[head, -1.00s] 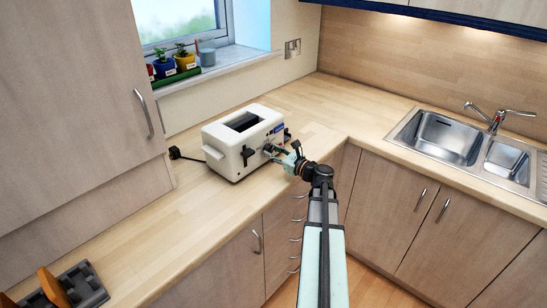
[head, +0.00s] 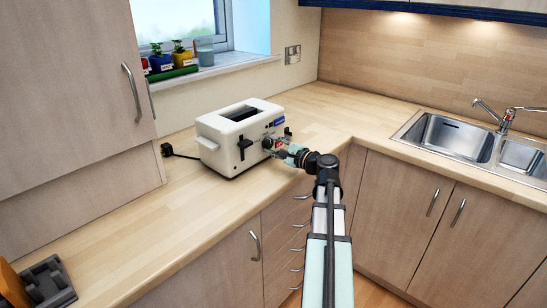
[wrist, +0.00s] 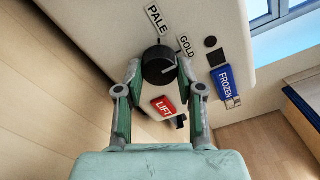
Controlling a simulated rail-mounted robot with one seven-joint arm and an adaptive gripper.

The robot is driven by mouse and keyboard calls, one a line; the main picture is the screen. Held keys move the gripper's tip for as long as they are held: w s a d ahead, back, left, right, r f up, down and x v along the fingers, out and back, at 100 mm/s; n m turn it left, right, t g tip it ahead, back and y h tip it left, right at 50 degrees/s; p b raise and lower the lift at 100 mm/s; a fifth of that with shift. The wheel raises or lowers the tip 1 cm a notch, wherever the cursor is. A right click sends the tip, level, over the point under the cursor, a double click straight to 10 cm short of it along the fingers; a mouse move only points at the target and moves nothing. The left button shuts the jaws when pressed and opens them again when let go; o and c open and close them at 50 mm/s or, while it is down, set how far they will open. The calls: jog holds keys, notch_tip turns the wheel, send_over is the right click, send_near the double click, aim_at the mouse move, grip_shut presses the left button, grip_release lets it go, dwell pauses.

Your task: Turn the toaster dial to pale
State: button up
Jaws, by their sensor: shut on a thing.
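The white toaster (head: 215,132) stands on the worktop, and its front panel (wrist: 110,50) fills much of the wrist view. The black round dial (wrist: 158,62) is on that panel, between my fingertips. Its pale pointer mark points right and slightly up in the wrist view, below the GOLD label (wrist: 186,46). The PALE label (wrist: 157,20) is above the dial. My gripper (wrist: 159,72) is shut on the dial, one finger on each side. In the head view my gripper (head: 274,146) is at the toaster's front, where it hides the dial.
A red LIFT label (wrist: 163,107) lies between my fingers, and a blue FROZEN label (wrist: 226,84) is to the right. A black lever (head: 244,143) is on the toaster's side.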

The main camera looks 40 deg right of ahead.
jog(key=n+b, duration=0.4)
jog(key=b, duration=0.1)
jog(key=n+b, duration=0.2)
jog(key=b, duration=0.1)
jog(key=shift+f+n, duration=0.25)
jog(key=shift+n, duration=0.05)
jog(key=n+b, duration=0.3)
jog(key=shift+r+b, duration=0.1)
jog(key=shift+b, duration=0.3)
jog(key=shift+r+n+b, duration=0.2)
jog(key=shift+n+b, duration=1.05)
jog(key=shift+n, duration=0.15)
jog(key=o, duration=1.1)
jog(key=shift+o, duration=0.2)
jog(key=shift+s, duration=0.1)
jog(key=s+d, duration=0.1)
jog(key=s, duration=1)
jog(key=shift+s+d, duration=0.35)
jog(key=shift+d, duration=0.05)
